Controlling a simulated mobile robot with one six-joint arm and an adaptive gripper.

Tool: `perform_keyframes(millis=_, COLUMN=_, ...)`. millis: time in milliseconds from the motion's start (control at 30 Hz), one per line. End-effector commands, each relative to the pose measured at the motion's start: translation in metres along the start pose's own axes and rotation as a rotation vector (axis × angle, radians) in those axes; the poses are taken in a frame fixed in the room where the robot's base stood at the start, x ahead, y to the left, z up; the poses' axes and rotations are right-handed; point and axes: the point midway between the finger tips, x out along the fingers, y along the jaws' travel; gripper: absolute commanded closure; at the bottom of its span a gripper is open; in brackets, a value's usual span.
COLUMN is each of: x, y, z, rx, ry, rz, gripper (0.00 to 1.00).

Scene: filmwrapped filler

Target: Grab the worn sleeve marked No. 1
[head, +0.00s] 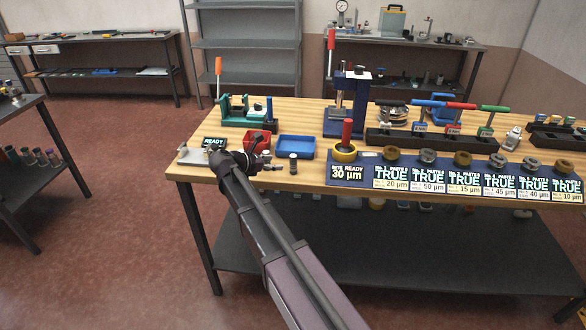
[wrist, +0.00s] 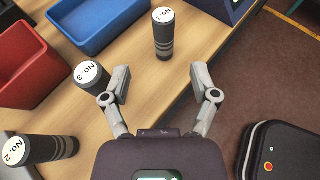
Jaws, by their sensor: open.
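The sleeve marked No. 1 (wrist: 163,40) is a dark grey cylinder with lighter bands and a white numbered top. It stands upright on the wooden bench, beyond my fingertips in the wrist view, and also shows in the head view (head: 293,165) in front of the blue tray. My gripper (wrist: 160,80) is open and empty, its two fingers spread either side of the line to that sleeve, not touching it. A similar sleeve marked No. 3 (wrist: 92,76) stands close beside the left finger. Another marked No. 2 (wrist: 50,149) is at lower left.
A blue tray (head: 296,147) and a red tray (head: 258,139) lie behind the sleeves. A dark blue stand with labelled rings (head: 350,184) is to the right. The bench's front edge runs close to the No. 1 sleeve. Bare wood surrounds it.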

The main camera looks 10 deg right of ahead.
Motion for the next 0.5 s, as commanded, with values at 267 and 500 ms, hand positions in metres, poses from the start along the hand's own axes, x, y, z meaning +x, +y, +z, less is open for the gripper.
perform_keyframes(millis=267, x=0.029, y=0.0, z=-0.001, rx=0.001, ry=0.0, rz=0.0, gripper=0.23)
perform_keyframes(millis=500, x=0.031, y=0.0, z=0.0, rx=0.0, ry=0.0, rz=0.001, gripper=0.23)
